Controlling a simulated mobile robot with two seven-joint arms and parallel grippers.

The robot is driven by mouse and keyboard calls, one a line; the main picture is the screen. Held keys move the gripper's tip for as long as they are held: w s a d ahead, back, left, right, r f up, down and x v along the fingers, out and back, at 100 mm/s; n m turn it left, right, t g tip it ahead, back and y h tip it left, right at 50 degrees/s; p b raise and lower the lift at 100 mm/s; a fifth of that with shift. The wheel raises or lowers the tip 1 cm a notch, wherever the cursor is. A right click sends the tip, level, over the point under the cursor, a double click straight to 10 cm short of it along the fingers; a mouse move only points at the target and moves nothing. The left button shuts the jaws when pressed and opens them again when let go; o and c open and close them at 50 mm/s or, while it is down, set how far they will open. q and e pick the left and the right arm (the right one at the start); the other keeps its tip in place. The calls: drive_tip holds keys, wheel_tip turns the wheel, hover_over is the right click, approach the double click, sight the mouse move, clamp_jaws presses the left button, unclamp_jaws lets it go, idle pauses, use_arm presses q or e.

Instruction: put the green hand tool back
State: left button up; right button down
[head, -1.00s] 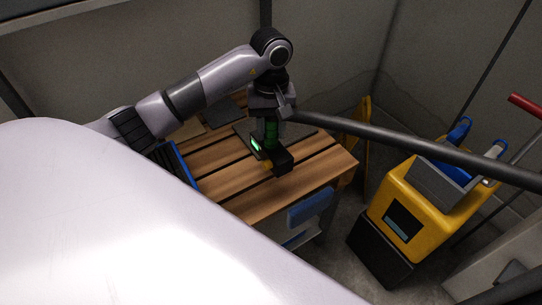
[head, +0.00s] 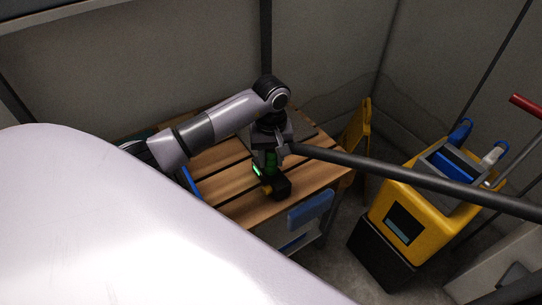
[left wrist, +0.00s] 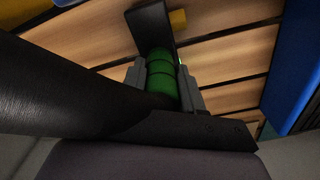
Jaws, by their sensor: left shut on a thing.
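My left gripper (head: 270,150) is shut around the green hand tool (head: 271,161). The tool is upright, with a green grip, a small glowing green patch and a black lower end. It is over the wooden slatted table (head: 226,184), near its front edge; I cannot tell whether its black end touches the slats. The left wrist view shows the green grip (left wrist: 162,75) between the two grey fingers (left wrist: 163,92), with a black part beyond it. My right gripper is not in view.
A long dark pole (head: 420,178) runs from beside the gripper to the right; how it is joined is unclear. A blue item (head: 310,209) hangs at the table's front. A yellow cart (head: 408,222) stands right. A yellow board (head: 358,128) leans behind the table.

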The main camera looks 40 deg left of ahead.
use_arm(q)
drive_tip(key=o, duration=1)
drive_tip(key=shift+f, duration=0.1)
